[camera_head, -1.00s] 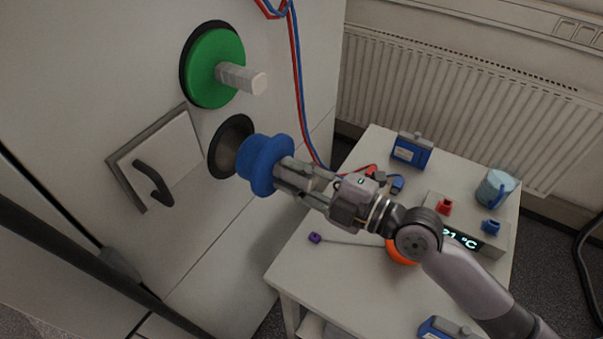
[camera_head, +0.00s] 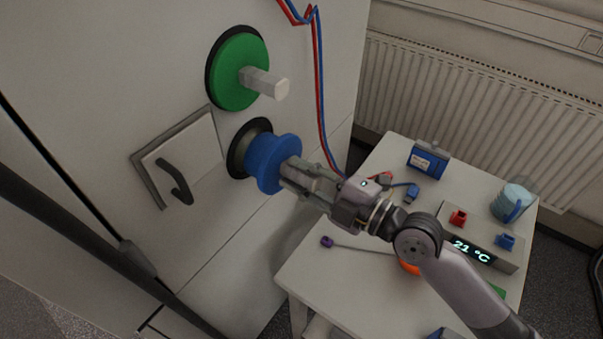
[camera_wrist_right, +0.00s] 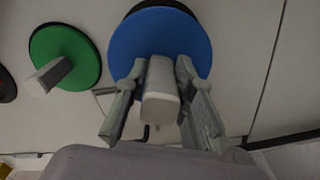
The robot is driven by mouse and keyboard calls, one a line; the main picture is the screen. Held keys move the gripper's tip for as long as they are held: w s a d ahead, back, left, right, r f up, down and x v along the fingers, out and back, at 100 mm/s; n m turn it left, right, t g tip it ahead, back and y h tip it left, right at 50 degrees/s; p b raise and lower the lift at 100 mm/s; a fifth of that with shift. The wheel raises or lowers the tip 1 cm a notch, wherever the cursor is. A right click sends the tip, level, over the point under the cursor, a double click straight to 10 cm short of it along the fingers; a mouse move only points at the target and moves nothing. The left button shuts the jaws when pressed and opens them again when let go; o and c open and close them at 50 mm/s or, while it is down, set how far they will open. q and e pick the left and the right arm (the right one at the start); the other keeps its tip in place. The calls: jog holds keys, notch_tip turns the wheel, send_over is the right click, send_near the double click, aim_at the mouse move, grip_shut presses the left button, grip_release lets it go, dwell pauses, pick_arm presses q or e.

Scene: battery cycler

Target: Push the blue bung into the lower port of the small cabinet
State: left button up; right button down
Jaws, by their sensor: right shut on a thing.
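The blue bung (camera_head: 272,162) is at the lower port (camera_head: 240,150) of the small cabinet (camera_head: 225,225). Its inner end appears to sit in the dark port ring, while its wide blue flange stands out from the cabinet wall. My right gripper (camera_head: 298,176) is shut on the bung's pale handle. In the right wrist view, the handle (camera_wrist_right: 160,92) is between the fingers and the blue flange (camera_wrist_right: 160,40) is beyond them, covering most of the port. My left gripper is not in view.
A green bung (camera_head: 237,70) with a pale handle fills the upper port. A latch handle (camera_head: 175,182) is left of the lower port. Red and blue cables (camera_head: 320,90) hang at right. A table (camera_head: 330,280) carries a temperature unit (camera_head: 480,250) and a blue jug (camera_head: 512,203).

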dwell(0.5)
jog(key=shift+b+x, duration=0.5)
jog(key=shift+x, duration=0.4)
dwell(1.8)
jog(key=shift+x, duration=2.45)
dwell(1.2)
jog(key=c, duration=1.3)
grip_release()
jog(key=shift+o, duration=0.5)
jog(key=shift+f, duration=0.15)
jog(key=o, duration=1.2)
